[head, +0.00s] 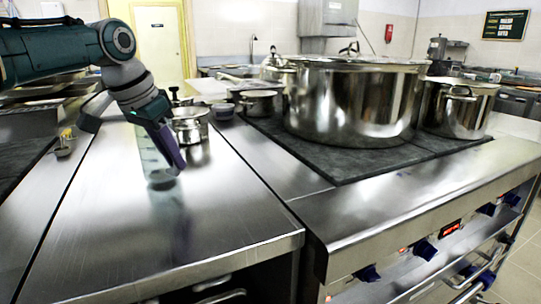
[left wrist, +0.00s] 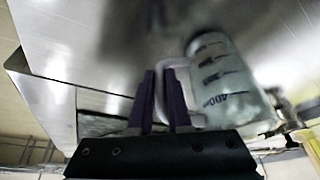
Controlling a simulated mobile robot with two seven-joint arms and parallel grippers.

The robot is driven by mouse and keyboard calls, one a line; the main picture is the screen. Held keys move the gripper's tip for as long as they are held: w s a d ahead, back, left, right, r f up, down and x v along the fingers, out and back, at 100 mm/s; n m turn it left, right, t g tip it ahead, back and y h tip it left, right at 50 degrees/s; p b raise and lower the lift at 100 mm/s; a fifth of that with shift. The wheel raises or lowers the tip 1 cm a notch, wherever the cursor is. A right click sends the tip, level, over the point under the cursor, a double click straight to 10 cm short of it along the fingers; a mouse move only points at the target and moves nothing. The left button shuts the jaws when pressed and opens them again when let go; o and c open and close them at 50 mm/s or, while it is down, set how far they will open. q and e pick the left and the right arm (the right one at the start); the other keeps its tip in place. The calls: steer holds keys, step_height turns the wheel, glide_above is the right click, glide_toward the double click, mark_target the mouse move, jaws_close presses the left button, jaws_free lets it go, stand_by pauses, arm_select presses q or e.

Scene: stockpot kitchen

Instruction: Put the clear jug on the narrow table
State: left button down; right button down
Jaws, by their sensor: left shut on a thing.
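The clear jug (head: 154,165) is see-through, with dark measuring marks, and appears upright over the left part of the steel table. In the left wrist view the jug (left wrist: 222,80) shows its marks and its pale handle between my purple fingers. My left gripper (head: 180,168) is shut on the jug's handle; it also shows in the left wrist view (left wrist: 165,75). The narrow steel table (head: 130,240) lies under the jug, with a faint reflection below it. I cannot tell whether the jug's base touches the top. My right gripper is not in view.
A small steel pot (head: 190,127) stands just behind the gripper. A large stockpot (head: 350,105) and a smaller pot (head: 458,108) stand on the dark stove top at right. The front of the steel table is clear.

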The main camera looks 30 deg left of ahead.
arm_select(q)
steer(key=shift+f, duration=0.3)
steer(key=shift+f, duration=0.2)
steer(key=c, duration=0.8)
jaws_free()
steer(key=shift+c, duration=0.2)
steer(key=shift+s+r, duration=0.1)
steer(key=shift+r, duration=0.45)
steer(key=p+v, duration=0.3)
steer(key=v, duration=0.8)
steer(key=shift+s+r, duration=0.1)
